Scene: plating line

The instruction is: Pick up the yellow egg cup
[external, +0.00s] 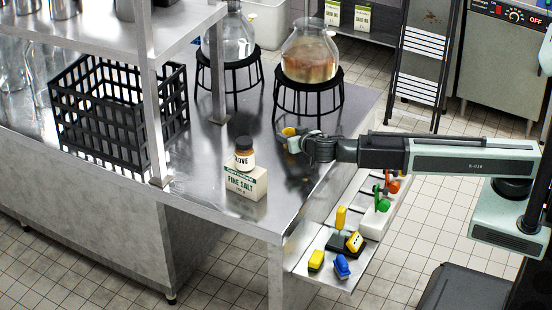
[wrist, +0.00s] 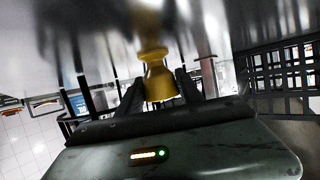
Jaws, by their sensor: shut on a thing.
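The yellow egg cup (wrist: 159,82) shows in the middle of the wrist view, between the two dark fingers of my gripper (wrist: 160,88). My gripper is shut on it. In the external view, my gripper (external: 290,140) is over the steel counter near its right edge, and the egg cup (external: 289,131) is a small yellow patch at the fingertips, mostly hidden by them. I cannot tell whether the cup touches the counter.
A clove jar (external: 244,154) stands on a fine salt box (external: 245,182) left of my gripper. A glass flask (external: 310,55) sits on a black stand (external: 308,95) behind it. A black crate (external: 118,110) is at left. A lower shelf (external: 300,262) holds colourful items.

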